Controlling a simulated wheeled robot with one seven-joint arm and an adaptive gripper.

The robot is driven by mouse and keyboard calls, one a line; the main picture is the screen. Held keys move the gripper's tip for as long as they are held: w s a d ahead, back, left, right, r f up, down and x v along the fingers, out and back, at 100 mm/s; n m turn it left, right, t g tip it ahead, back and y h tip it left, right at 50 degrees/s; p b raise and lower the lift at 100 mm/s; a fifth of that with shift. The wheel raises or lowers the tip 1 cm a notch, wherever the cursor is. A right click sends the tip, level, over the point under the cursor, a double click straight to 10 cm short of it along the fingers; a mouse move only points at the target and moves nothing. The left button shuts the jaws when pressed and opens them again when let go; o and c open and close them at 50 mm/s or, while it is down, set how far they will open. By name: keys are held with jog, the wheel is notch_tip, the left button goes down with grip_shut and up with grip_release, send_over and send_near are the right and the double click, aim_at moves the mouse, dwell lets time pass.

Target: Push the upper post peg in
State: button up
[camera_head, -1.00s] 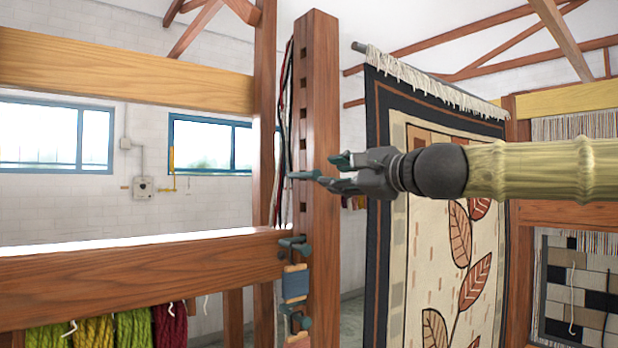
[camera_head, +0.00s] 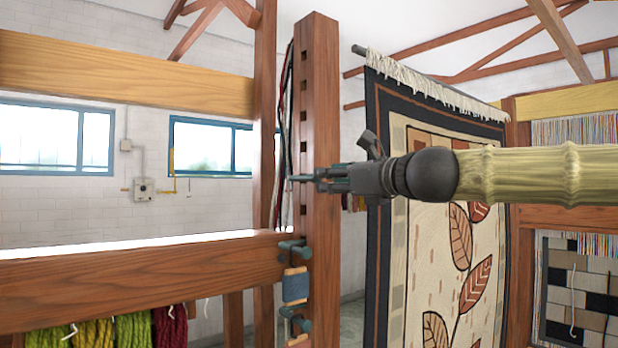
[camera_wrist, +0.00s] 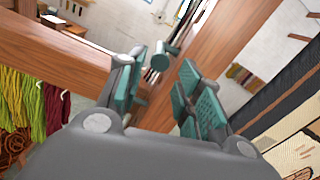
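The wooden post (camera_head: 323,110) stands upright with a column of square holes. My gripper (camera_head: 318,178) reaches in from the right across the post, at mid-height and above the long beam. In the wrist view its teal fingers (camera_wrist: 162,82) are apart with nothing held between them. A teal round-ended peg (camera_wrist: 162,57) shows just beyond the fingertips, beside the post, apparently untouched. In the head view the fingers and wrist hide this spot, so how deep the peg sits cannot be told.
A long wooden beam (camera_head: 140,278) meets the post from the left, with green, yellow and dark red skeins (camera_head: 132,328) hanging under it. A patterned rug (camera_head: 440,230) hangs close behind my arm on the right. Dark strings (camera_head: 284,130) hang along the post's left side.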

aim_at(309, 178)
jog(key=shift+p+x, duration=1.2)
jog(key=shift+x, duration=3)
grip_shut()
